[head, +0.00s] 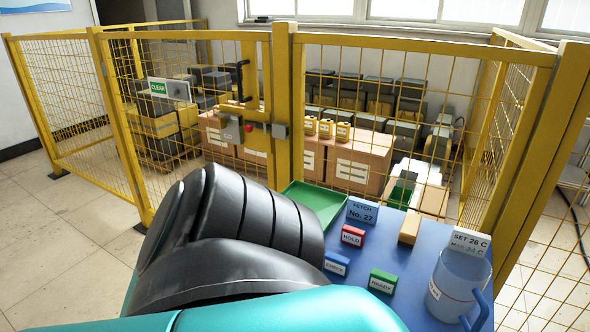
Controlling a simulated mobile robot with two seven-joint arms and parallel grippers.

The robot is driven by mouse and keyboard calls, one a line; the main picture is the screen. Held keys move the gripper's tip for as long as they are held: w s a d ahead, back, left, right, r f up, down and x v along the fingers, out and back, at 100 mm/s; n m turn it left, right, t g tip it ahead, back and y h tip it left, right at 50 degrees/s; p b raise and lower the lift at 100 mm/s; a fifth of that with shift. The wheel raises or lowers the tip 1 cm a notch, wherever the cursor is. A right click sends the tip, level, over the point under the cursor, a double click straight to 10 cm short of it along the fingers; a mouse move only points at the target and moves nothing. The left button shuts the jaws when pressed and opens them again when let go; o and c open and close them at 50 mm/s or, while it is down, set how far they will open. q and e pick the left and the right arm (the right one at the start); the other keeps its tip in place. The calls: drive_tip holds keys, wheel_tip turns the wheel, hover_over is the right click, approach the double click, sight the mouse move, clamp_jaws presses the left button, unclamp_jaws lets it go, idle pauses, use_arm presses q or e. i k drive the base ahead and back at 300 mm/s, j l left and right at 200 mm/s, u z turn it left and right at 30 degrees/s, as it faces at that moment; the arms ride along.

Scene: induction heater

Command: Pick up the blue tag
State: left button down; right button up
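A small blue tag (337,262) with a white label stands on the blue tabletop (400,262), near the front of the group of tags. The label's wording is too small to read surely. A black ribbed and teal part of my own arm fills the lower left and middle of the head view. It covers the left part of the table and comes close to the blue tag in the picture. Neither of my grippers shows.
A red HOLD tag (353,236), green READY tag (382,281), tan block (409,229), blue FETCH No. 27 sign (362,212), green tray (318,205) and blue mug (452,285) share the table. A SET 26 C card (469,241) stands behind the mug. Yellow fencing (284,110) rises behind.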

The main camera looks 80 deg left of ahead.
sight(338, 264)
drive_tip(key=l+u, duration=0.1)
drive_tip(key=u, duration=2)
drive_tip(key=i+j, duration=0.1)
drive_tip(key=j, duration=0.65)
drive_tip(key=i+j, duration=0.15)
drive_tip(key=j, duration=0.25)
